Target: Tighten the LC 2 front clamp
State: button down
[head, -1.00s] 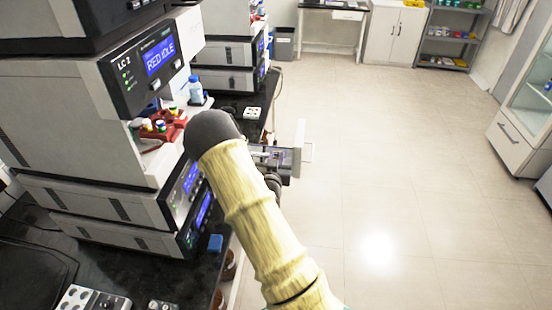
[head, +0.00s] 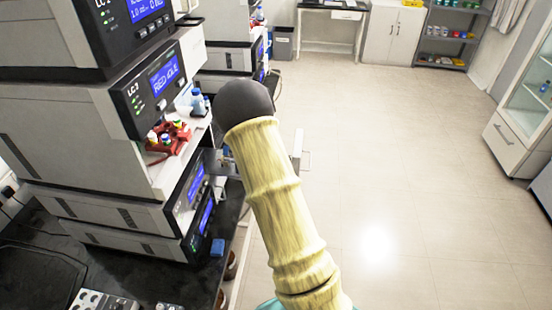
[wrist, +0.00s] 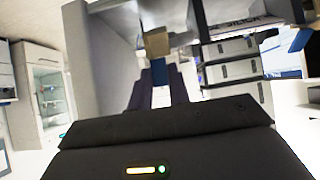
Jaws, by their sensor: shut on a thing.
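A tan block (wrist: 157,44) shows at the fingertips, and a pale strip (wrist: 161,94) lies between the fingers. I cannot tell whether either is the front clamp. I cannot make out the clamp in the head view.
A pale plate with a handle (head: 299,150) sticks out right of my arm. More instruments stand behind. The floor (head: 400,180) at the right is clear.

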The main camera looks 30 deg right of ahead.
dwell(0.4)
jog(key=c, duration=1.3)
grip_release()
jog(key=b+v, duration=0.1)
jog(key=v, duration=1.6)
jog(key=shift+r+b, duration=0.25)
jog(key=shift+b, duration=0.15)
